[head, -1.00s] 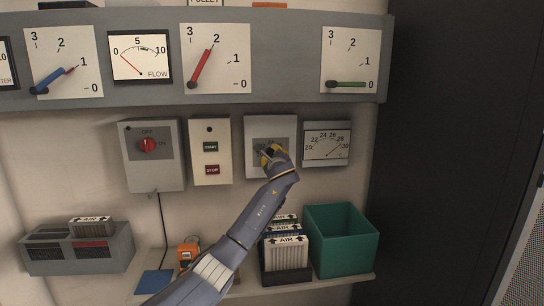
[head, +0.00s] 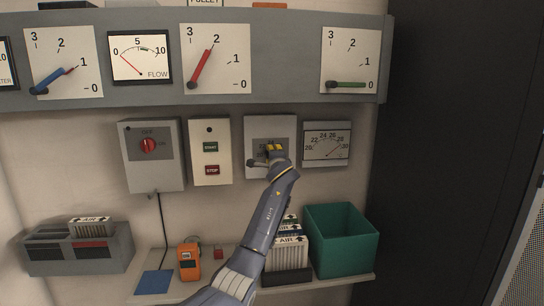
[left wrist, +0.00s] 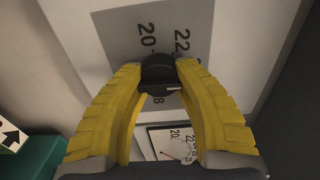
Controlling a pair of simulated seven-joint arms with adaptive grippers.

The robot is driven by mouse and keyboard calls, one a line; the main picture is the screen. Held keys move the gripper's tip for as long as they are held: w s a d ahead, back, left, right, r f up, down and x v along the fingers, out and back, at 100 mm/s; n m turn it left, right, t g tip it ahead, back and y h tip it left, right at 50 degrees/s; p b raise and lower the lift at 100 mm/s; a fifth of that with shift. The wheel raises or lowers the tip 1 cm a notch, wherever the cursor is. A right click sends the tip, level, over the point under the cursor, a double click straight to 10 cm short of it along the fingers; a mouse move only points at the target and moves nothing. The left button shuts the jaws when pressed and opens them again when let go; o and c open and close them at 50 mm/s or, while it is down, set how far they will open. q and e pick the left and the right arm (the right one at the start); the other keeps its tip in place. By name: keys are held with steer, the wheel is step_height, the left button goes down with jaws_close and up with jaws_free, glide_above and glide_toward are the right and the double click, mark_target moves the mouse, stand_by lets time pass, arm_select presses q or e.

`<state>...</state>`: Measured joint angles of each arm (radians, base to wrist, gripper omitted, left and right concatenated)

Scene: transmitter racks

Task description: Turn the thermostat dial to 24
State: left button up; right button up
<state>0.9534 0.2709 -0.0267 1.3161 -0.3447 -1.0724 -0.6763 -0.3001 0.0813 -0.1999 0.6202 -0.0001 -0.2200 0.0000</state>
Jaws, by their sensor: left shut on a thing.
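The thermostat (head: 256,124) is a pale wall box with a grey dial plate, right of the START/STOP box. My left gripper (head: 275,149) is at its front and covers much of the plate. In the left wrist view, the black dial (left wrist: 157,72) sits between the yellow fingertips, which are shut on it. A short white mark shows on the dial's lower right side. The numbers 20 and 22 show above it, turned sideways, and a partly hidden number ending in 8 lies below right. The exact setting is unclear. My right gripper is not in view.
A switch box (head: 153,171) with a red knob is at the left. Below are a teal bin (head: 342,240), air filters (head: 289,252) and an orange device (head: 189,262).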

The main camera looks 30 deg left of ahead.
arm_select(q)
steer(key=shift+d, duration=0.1)
stand_by(0.4)
steer(key=o, duration=1.3)
steer(key=shift+o, duration=0.2)
steer(key=v, duration=1.2)
steer(key=shift+f, duration=0.1)
